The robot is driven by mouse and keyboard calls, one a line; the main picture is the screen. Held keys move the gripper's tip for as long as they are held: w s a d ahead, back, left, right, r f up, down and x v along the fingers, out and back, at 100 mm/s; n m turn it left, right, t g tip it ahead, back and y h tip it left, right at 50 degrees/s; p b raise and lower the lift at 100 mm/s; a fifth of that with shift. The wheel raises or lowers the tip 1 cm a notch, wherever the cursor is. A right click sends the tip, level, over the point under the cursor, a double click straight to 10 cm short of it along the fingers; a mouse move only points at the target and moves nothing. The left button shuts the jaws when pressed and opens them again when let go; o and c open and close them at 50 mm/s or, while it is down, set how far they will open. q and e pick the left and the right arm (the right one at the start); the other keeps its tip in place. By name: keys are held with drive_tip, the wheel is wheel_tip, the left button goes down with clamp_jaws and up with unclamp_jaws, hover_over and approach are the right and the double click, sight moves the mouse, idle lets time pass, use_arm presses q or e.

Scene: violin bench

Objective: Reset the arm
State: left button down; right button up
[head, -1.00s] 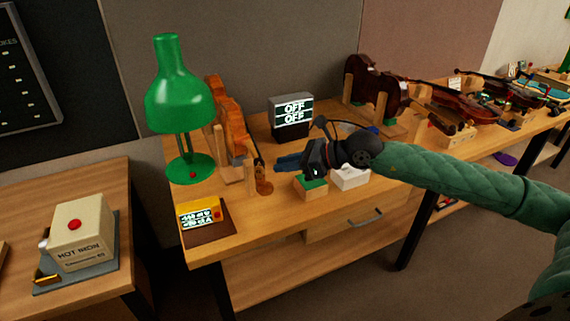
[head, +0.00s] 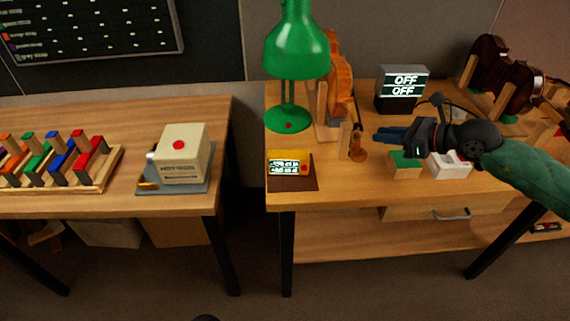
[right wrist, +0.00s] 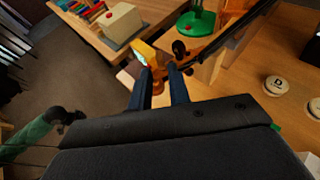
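My right arm, in a green padded sleeve, reaches in from the right in the head view. Its gripper (head: 378,135) has blue fingers pointing left, above the violin bench (head: 340,195). In the right wrist view the two blue fingers (right wrist: 160,78) stand apart with nothing between them. My left gripper (right wrist: 66,117) shows small and dark at the left of the right wrist view, hanging over the floor. Its fingers are too small to read there.
The green lamp (head: 297,50), an upright violin (head: 340,80), an OFF display (head: 402,88), a green-topped block (head: 405,163) and a white box (head: 449,166) stand around the right gripper. A side table (head: 120,120) holds a hot-iron box (head: 180,152). Floor lies between the tables.

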drive_tip(key=shift+a, duration=0.1)
idle(0.4)
drive_tip(key=s+a+r+m+t+y, duration=0.3)
drive_tip(key=a+m+t+y, duration=0.2)
drive_tip(key=a+m, duration=0.3)
drive_tip(key=s+d+f+m+t+h, duration=0.1)
drive_tip(key=s+d+f+m+h, duration=0.15)
drive_tip(key=f+m+h, duration=0.6)
drive_tip(key=s+d+f+m+h, duration=0.1)
drive_tip(key=d+f+m+h, duration=0.35)
drive_tip(key=m, duration=0.75)
drive_tip(key=s+d+f+m+t+h, duration=0.1)
drive_tip(key=s+d+f+m+h, duration=0.15)
drive_tip(key=f+m+h, duration=0.6)
drive_tip(key=s+a+f+m+g+y, duration=0.35)
drive_tip(key=s+f+g, duration=0.35)
drive_tip(key=s, duration=0.4)
drive_tip(key=s+a+f+m+g+y, duration=0.2)
drive_tip(key=s+f+m+g, duration=0.25)
drive_tip(key=s+f, duration=0.5)
drive_tip(key=s+a+f+g, duration=0.1)
drive_tip(key=a+f, duration=0.1)
drive_tip(key=f, duration=0.4)
drive_tip(key=s+a+f+g+y, duration=0.1)
drive_tip(key=a+f, duration=0.2)
drive_tip(key=f, duration=0.3)
drive_tip(key=shift+s+a+f+n, duration=0.2)
drive_tip(key=shift+s+a+n, duration=0.1)
drive_tip(key=shift+s, duration=0.1)
